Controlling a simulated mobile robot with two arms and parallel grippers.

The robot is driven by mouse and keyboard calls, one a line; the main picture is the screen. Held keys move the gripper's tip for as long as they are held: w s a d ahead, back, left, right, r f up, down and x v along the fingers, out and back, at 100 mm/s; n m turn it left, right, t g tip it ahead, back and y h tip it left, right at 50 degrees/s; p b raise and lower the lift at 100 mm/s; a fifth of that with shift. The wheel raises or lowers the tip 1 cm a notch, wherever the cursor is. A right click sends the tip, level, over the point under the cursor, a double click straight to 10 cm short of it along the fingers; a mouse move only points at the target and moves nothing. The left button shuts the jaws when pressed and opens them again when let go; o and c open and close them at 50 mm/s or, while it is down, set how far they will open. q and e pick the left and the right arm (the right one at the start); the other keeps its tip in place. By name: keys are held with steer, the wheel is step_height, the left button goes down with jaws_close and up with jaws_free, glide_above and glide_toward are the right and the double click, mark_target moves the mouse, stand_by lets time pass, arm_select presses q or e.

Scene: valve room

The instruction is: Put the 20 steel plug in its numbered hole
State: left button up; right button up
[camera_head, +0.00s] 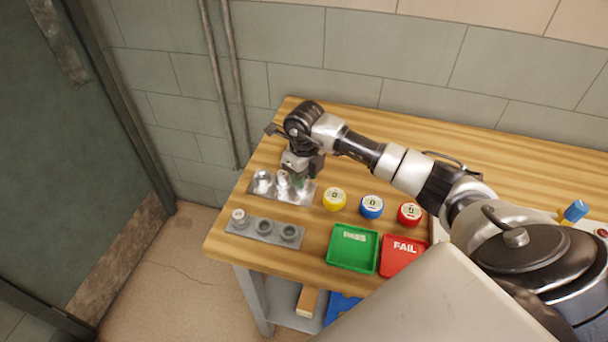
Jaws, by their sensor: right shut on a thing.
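My right gripper (302,172) reaches down over the right end of the rear metal block (308,197), shut on what looks like a steel plug, mostly hidden by the fingers. Two other steel plugs (262,180) stand in that block, to the left of the gripper; one (282,181) is close beside it. In front lies a grey block (251,231) with a plug (238,216) at its left end and two open holes, a middle one (264,226) and a right one (290,233). The numbers are too small to read. My left gripper is not in view.
Yellow (335,198), blue (371,206) and red (409,214) round items stand right of the blocks. A green PASS tray (352,262) and red FAIL tray (402,269) lie in front of them. The wooden bench (225,237) ends just left of the grey block.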

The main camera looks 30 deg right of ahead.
steer(key=o, duration=1.1)
steer(key=shift+r, duration=0.1)
steer(key=shift+r+p, duration=2.7)
steer(key=shift+r, duration=1.25)
steer(key=shift+f, duration=0.1)
